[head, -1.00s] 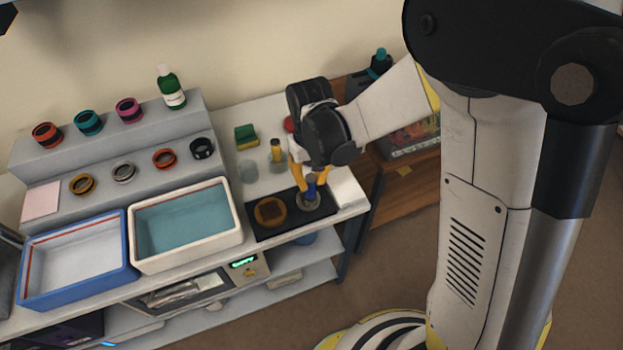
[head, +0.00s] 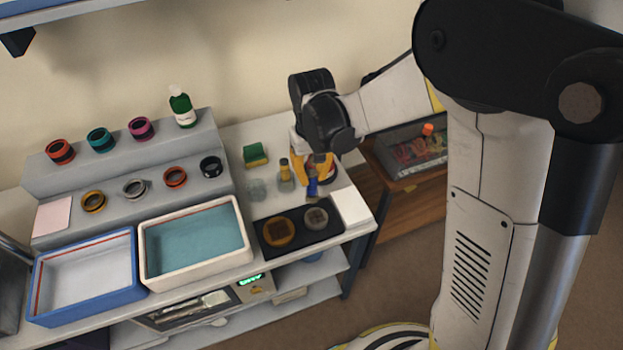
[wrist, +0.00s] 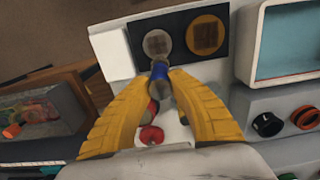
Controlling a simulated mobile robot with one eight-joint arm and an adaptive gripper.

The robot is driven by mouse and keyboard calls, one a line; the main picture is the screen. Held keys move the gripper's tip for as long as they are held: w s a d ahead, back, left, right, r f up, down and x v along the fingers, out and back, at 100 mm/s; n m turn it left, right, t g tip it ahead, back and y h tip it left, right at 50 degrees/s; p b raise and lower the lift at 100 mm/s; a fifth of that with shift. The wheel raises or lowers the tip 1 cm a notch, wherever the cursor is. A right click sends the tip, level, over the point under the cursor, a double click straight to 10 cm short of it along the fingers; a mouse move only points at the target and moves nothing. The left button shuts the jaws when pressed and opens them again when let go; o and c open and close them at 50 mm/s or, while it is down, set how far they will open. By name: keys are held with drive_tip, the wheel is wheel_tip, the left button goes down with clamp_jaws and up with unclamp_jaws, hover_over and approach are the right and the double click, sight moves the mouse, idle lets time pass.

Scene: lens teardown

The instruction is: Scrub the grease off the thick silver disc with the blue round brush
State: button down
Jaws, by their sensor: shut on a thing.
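My gripper (head: 314,176) has yellow fingers and is shut on the blue round brush (head: 312,186), which hangs brush-end down. In the wrist view the blue brush (wrist: 160,72) sits between the two fingertips. The thick silver disc (head: 316,218) lies on the right half of a black mat (head: 268,222), and a brownish grid-like patch shows on it. In the wrist view the silver disc (wrist: 157,44) is just beyond the brush. In the head view the brush is above and behind the disc, apart from it.
A gold disc (head: 279,233) with a brown patch shares the mat. Left stand a cream tub with teal inside (head: 247,228) and a blue tub (head: 133,250). A sponge (head: 255,155), small bottle (head: 285,181) and red-topped thing (wrist: 151,135) are close by. A white pad (head: 351,207) lies right.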

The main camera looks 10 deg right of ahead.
drive_tip(key=shift+s+r+p, duration=0.1)
drive_tip(key=shift+r+p, duration=0.8)
drive_tip(key=shift+r, duration=0.8)
drive_tip(key=shift+f, duration=0.1)
